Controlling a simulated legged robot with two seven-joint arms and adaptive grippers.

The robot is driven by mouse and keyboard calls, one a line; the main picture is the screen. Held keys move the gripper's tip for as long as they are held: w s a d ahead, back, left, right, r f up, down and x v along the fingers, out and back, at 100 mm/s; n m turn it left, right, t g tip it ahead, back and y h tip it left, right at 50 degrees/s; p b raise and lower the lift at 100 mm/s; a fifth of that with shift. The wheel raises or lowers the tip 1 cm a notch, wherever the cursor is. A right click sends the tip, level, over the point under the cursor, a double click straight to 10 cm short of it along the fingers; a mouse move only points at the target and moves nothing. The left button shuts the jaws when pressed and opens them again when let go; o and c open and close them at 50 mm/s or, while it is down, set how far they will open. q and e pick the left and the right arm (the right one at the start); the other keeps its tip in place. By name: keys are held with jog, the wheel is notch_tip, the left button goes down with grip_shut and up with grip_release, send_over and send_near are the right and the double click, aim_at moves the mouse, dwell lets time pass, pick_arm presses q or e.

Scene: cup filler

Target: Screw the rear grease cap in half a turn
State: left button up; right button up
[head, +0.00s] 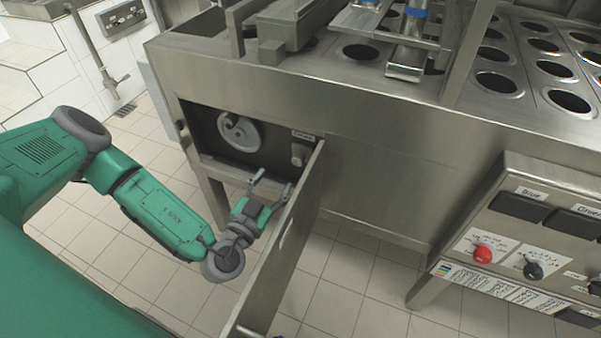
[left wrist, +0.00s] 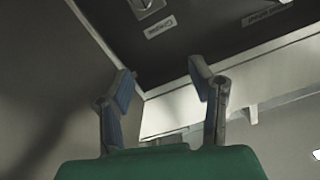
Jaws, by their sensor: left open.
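My left gripper (head: 272,180) is open and empty, below and in front of the cap, beside the inner face of the open door. In the left wrist view the open fingers (left wrist: 165,82) point toward the dark compartment. A round metal part (left wrist: 146,7), seemingly the cap, is cut off at the top edge above its label (left wrist: 160,27). No finger touches it.
The open metal door (head: 277,245) stands close to the right of my left gripper. A handwheel (head: 238,132) is left of the cap. A control panel (head: 535,230) with knobs stands at the right. The tiled floor (head: 165,290) below my arm is clear.

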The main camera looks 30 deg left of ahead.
aim_at(296, 163)
pick_arm(q)
notch_tip(296, 163, down, 6)
jog(key=b, duration=0.4)
jog(key=w, duration=0.4)
jog(key=w+b, duration=0.1)
jog(key=w, duration=0.3)
jog(key=w+a+b, duration=0.1)
jog(key=w, duration=0.3)
jog(key=shift+w, duration=0.25)
jog(key=shift+w+d+b, duration=0.1)
jog(key=shift+w+b, duration=0.2)
jog(key=shift+w, duration=0.45)
pick_arm(e)
notch_tip(296, 163, down, 9)
jog(key=shift+r, duration=0.2)
pick_arm(q)
jog(key=shift+c, duration=0.5)
pick_arm(e)
jog(key=shift+w, duration=0.1)
pick_arm(q)
grip_shut()
